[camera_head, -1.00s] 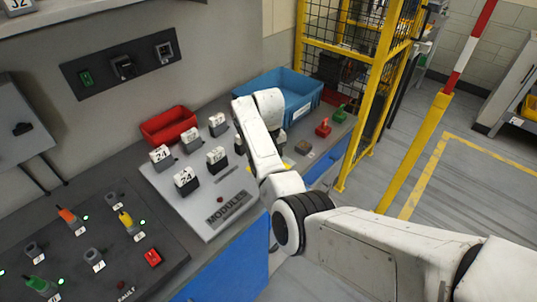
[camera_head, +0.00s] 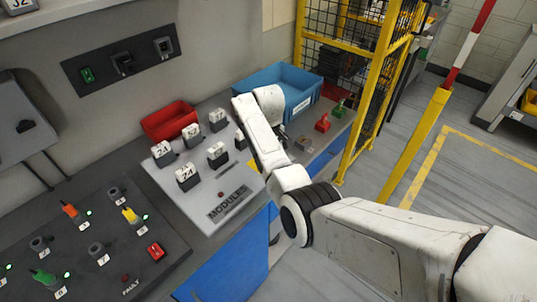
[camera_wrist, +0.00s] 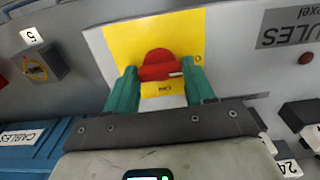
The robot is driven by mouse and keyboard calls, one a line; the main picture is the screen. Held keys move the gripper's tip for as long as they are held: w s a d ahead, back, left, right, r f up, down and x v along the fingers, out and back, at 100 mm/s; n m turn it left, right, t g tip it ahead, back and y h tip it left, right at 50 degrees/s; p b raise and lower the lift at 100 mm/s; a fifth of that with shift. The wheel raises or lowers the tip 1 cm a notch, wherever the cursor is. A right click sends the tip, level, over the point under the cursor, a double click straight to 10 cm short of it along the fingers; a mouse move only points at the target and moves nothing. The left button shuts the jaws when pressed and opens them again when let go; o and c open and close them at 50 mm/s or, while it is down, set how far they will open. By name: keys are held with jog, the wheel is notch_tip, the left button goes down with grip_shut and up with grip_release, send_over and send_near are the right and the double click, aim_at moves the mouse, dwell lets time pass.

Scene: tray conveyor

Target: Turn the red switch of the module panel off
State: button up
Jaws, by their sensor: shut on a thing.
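The module panel (camera_head: 212,203) is a sloped grey panel on the counter, with several numbered modules on it. Its red switch (camera_wrist: 158,64) is a round knob with a raised bar, on a yellow plate (camera_wrist: 120,40) in the wrist view. A small white mark shows at the bar's right end; lettering below looks upside down like "ON", and an "O" sits to the right. My gripper (camera_wrist: 160,82) has its green fingers on both sides of the bar, shut on it. In the head view my arm hides the switch and fingers; a corner of the yellow plate shows.
A red bin (camera_head: 152,124) and a blue bin (camera_head: 268,78) stand behind the module panel. A dark fault panel (camera_head: 75,275) lies front left. Several small coloured parts are on the counter right of my arm. A yellow cage post (camera_head: 362,110) stands beyond.

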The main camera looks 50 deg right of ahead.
jog(key=shift+w+r, duration=0.1)
jog(key=o, duration=1)
jog(key=shift+o, duration=0.2)
notch_tip(320, 180, up, 11)
jog(key=b, duration=0.1)
jog(key=shift+b, duration=0.35)
jog(key=shift+f, duration=0.2)
